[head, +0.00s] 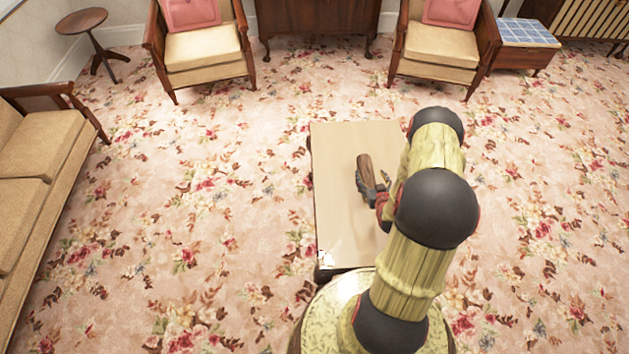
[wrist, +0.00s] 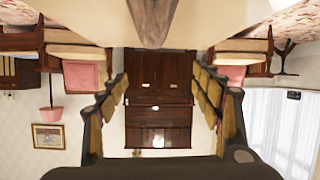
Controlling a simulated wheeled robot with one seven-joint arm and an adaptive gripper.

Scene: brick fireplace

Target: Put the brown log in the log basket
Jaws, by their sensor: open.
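The brown log (head: 365,168) is on the pale table top, lying lengthwise away from me. In the wrist view one end of the log (wrist: 152,18) shows at the top edge, above the gap between the fingers. My gripper (head: 374,181) is open, at the log's near end, with the log toward its left finger. In the wrist view my gripper (wrist: 160,78) has its fingers spread wide with nothing between them. I cannot tell whether a finger touches the log. I see no log basket in either view; my arm hides the table's right side.
Two armchairs (head: 204,48) and a dark cabinet (head: 318,22) stand at the back, a sofa (head: 40,150) at left. Carpet around is clear.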

